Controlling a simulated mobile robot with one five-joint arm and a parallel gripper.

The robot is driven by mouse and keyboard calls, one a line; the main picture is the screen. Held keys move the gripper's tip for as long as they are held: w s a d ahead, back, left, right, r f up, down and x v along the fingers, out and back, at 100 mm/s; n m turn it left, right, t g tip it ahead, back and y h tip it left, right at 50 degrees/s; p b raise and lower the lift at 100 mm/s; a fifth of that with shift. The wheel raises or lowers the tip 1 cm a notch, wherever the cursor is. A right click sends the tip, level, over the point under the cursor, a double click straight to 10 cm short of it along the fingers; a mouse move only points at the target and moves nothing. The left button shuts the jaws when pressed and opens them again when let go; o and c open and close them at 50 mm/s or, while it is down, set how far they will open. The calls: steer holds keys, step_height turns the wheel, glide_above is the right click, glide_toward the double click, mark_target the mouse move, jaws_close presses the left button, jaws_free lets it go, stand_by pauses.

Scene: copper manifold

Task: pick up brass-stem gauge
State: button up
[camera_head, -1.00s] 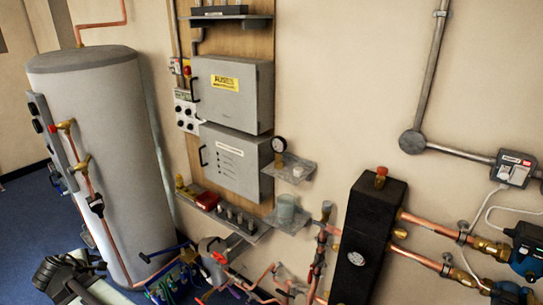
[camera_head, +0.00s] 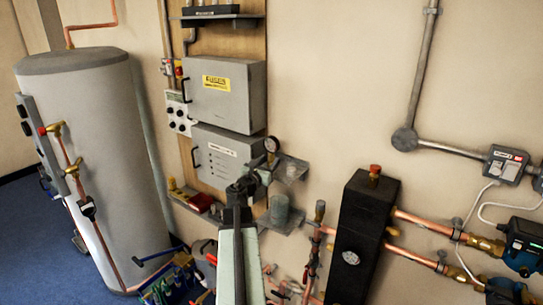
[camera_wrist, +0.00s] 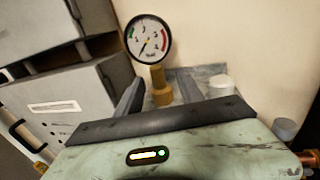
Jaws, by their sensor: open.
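The brass-stem gauge stands upright on a small grey wall shelf (camera_head: 293,170); its round white dial (camera_head: 271,145) shows in the head view, with the stem mostly hidden by my gripper. In the wrist view the gauge's dial (camera_wrist: 149,39) faces me and its brass stem (camera_wrist: 160,85) rises from the shelf. My gripper (camera_head: 252,178) is at the shelf's left side, just in front of and below the dial. In the wrist view my gripper (camera_wrist: 172,92) is open, with dark fingers on both sides of the stem; contact is not visible.
A white-topped round item (camera_wrist: 221,85) stands on the shelf right of the gauge. Grey boxes (camera_head: 226,158) are on the wall at left. A lower shelf holds a grey cup (camera_head: 279,209). A black manifold block (camera_head: 362,235) with copper pipes stands right.

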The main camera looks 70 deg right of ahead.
steer(key=shift+d, duration=0.9)
steer(key=d, duration=0.5)
steer(key=shift+r+p, duration=0.35)
steer(key=shift+s, duration=0.1)
jaws_close()
